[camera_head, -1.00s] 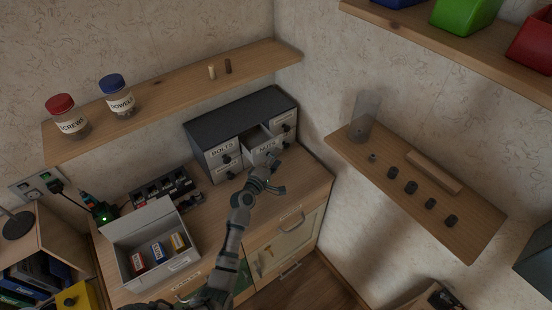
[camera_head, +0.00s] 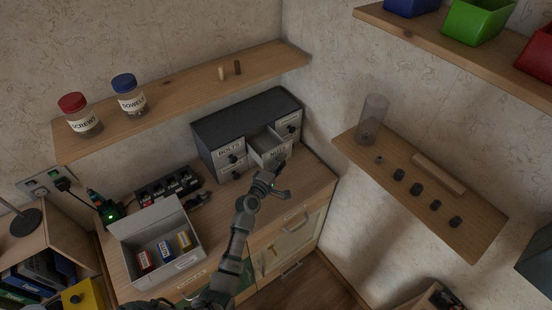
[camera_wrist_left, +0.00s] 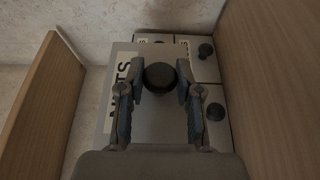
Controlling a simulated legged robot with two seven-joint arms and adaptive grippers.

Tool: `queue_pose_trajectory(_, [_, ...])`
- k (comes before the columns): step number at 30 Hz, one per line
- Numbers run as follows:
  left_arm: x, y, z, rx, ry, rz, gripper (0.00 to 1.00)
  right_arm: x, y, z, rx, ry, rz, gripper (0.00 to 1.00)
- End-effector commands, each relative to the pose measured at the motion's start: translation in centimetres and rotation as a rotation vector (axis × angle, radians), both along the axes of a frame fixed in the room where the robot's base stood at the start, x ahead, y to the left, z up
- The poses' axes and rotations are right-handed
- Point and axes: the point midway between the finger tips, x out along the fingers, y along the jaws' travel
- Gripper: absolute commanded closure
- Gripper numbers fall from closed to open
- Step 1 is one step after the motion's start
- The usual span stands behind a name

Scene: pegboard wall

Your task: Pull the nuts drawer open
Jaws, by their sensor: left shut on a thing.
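The small drawer cabinet (camera_head: 222,124) has a dark top and pale drawer fronts, and stands on the wooden worktop in the corner. Its nuts drawer (camera_head: 262,146) sticks out from the cabinet front, partly open, in the head view. My left gripper (camera_head: 277,174) is at the front of this drawer. In the left wrist view the fingers (camera_wrist_left: 160,84) are on both sides of the round black knob (camera_wrist_left: 159,76), shut on it. The drawer's label (camera_wrist_left: 122,88) shows sideways behind the left finger. My right gripper is not in view.
The bolts drawer (camera_head: 231,156) beside it is closed. An open grey box (camera_head: 188,270) with small packs stands at the front left of the worktop. A wooden shelf (camera_head: 190,92) with jars is above, and another shelf (camera_head: 470,229) is on the right wall.

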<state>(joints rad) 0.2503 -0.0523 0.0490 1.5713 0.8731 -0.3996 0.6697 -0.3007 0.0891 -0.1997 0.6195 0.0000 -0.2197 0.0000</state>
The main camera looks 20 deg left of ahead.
Motion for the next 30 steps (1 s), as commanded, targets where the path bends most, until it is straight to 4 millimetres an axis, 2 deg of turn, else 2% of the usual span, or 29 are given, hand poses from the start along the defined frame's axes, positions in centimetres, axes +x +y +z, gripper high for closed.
queue_pose_trajectory(1, [0.0,-0.6,0.3,-0.003,-0.003,-0.01,1.0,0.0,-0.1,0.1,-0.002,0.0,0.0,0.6])
queue_pose_trajectory(6, [0.1,-0.5,0.3,-0.004,-0.004,-0.01,1.0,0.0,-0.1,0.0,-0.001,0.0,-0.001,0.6])
queue_pose_trajectory(7, [0.1,-0.6,0.3,-0.003,-0.004,-0.01,0.61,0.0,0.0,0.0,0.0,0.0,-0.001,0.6])
queue_pose_trajectory(9, [0.1,-0.5,0.3,-0.003,-0.004,-0.009,0.44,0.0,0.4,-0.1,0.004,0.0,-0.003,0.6])
queue_pose_trajectory(10, [0.1,-0.5,0.3,-0.002,-0.005,-0.008,0.4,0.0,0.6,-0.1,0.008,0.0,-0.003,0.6])
queue_pose_trajectory(15, [0.0,-0.3,0.2,-0.002,-0.005,-0.005,0.4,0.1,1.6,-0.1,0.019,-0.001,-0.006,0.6])
queue_pose_trajectory(22, [-0.9,0.3,0.1,-0.003,-0.004,-0.003,0.4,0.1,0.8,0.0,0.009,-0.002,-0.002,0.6])
queue_pose_trajectory(26, [-3.2,1.0,0.0,-0.004,-0.002,-0.002,0.4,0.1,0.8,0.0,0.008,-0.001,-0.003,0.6])
queue_pose_trajectory(30, [-6.4,1.7,-0.1,0.0,-0.001,-0.004,0.4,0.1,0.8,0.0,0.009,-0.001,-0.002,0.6])
